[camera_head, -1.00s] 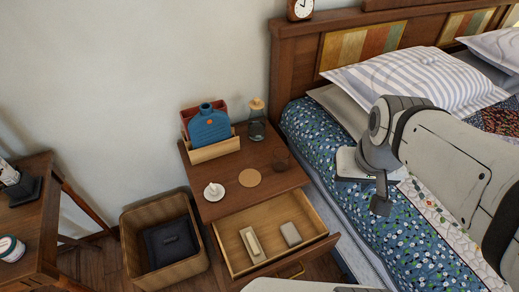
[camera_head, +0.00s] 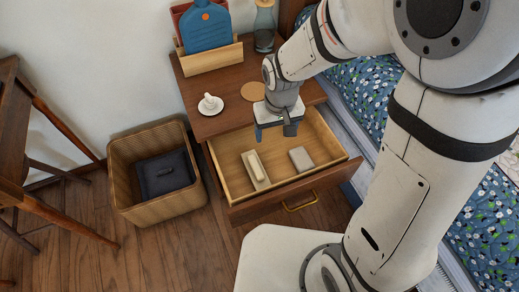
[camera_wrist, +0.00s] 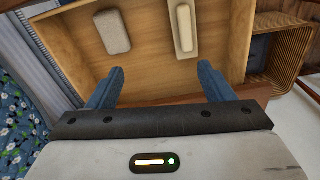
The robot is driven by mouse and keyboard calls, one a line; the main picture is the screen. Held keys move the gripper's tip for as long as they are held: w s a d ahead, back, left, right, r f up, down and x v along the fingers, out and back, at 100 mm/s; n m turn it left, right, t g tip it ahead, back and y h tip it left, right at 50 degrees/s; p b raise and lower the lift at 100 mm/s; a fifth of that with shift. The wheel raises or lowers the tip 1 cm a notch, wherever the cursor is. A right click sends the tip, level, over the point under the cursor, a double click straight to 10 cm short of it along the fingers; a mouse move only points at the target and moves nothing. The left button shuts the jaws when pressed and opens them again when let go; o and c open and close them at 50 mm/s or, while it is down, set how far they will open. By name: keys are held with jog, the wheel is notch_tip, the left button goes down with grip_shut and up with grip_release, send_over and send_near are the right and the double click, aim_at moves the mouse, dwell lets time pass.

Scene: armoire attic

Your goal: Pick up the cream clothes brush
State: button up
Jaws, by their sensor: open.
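The cream clothes brush (camera_head: 255,167) lies in the open drawer (camera_head: 225,167) of the nightstand, left of a grey block-like item (camera_head: 301,159). In the wrist view the brush (camera_wrist: 185,27) is at the upper right of centre, pale and long, lying on what looks like a lighter base. The grey item (camera_wrist: 112,32) is to its left there. My gripper (camera_head: 275,131) is above the back part of the drawer, apart from the brush. Its blue fingers (camera_wrist: 160,82) are spread in the wrist view, with nothing between them but drawer floor.
The drawer walls surround the brush. The nightstand top (camera_head: 215,124) carries a white cup on a saucer (camera_head: 210,104), a round coaster (camera_head: 253,92), a blue bottle-shaped item (camera_head: 205,28) in a wooden holder and a glass carafe (camera_head: 265,25). A wicker basket (camera_head: 124,175) stands left, the bed right.

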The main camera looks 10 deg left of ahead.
aim_at(256, 166)
jog(key=shift+n+g, duration=0.3)
jog(key=shift+n, duration=0.4)
jog(key=a+f+b, duration=0.1)
jog(key=a+f, duration=0.1)
jog(key=f, duration=0.3)
jog(key=a+f+b, duration=0.2)
jog(key=f, duration=0.2)
jog(key=s+a+f+b, duration=0.1)
jog(key=f+b, duration=0.1)
jog(key=f, duration=0.3)
jog(key=shift+a+f, duration=0.35)
jog(key=shift+a, duration=0.05)
jog(key=f+b, duration=0.3)
jog(key=f, duration=0.2)
jog(key=shift+d+f, duration=0.2)
jog(key=shift+r, duration=0.1)
jog(key=shift+c, duration=0.5)
jog(key=c, duration=1)
notch_tip(256, 166, up, 10)
jog(key=p, duration=0.4)
jog(key=shift+c, duration=0.2)
